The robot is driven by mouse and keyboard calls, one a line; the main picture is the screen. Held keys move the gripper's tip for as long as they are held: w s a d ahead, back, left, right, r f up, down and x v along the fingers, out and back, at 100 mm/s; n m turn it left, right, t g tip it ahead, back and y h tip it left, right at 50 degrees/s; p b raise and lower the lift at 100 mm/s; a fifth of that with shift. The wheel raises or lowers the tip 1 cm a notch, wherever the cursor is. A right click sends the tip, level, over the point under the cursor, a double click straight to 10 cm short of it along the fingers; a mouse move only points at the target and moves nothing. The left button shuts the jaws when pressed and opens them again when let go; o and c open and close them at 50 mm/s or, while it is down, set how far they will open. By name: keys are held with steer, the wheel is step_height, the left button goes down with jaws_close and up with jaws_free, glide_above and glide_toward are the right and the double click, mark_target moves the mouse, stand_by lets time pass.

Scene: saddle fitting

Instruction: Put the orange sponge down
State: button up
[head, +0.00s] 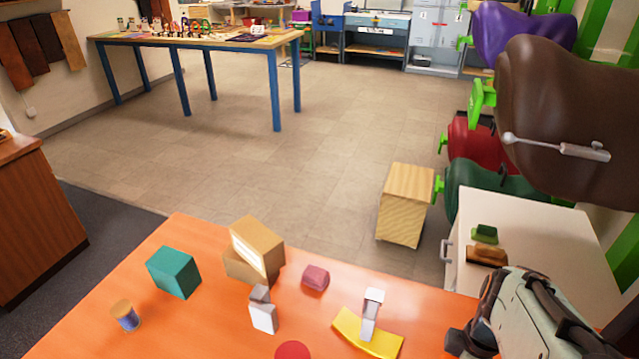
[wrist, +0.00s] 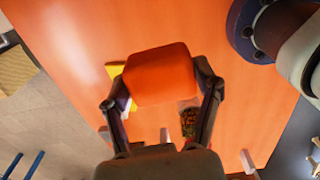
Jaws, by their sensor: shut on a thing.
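The orange sponge (wrist: 160,75) is a rounded block between the two fingers of my gripper (wrist: 160,88) in the wrist view. The fingers are shut on its left and right sides. It is over the orange table (wrist: 80,45); I cannot tell how high, or whether it touches the top. The sponge does not show in the head view, where my arm stands at the lower right and the fingertips are out of sight.
The orange table also shows in the head view (head: 200,330). On it are a teal box (head: 174,272), a cardboard box (head: 255,250), a spool (head: 125,314), a grey-white bottle (head: 262,312), a pink block (head: 315,277), a yellow piece (head: 380,340) and a red disc (head: 293,350).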

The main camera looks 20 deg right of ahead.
steer(key=w+d+f, duration=0.2)
steer(key=d+f, duration=0.2)
steer(key=f, duration=0.1)
steer(key=w+d+f, duration=0.2)
steer(key=d+f, duration=0.2)
steer(key=w+d+f, duration=0.2)
steer(key=d+f, duration=0.1)
steer(key=f, duration=0.2)
steer(key=shift+w+d+f, duration=0.35)
steer(key=shift+w+d, duration=0.05)
steer(key=shift+d+f, duration=0.15)
steer(key=shift+f, duration=1.55)
steer(key=shift+f, duration=0.1)
steer(key=o, duration=1)
steer(key=shift+o, duration=0.2)
step_height(320, 180, up, 12)
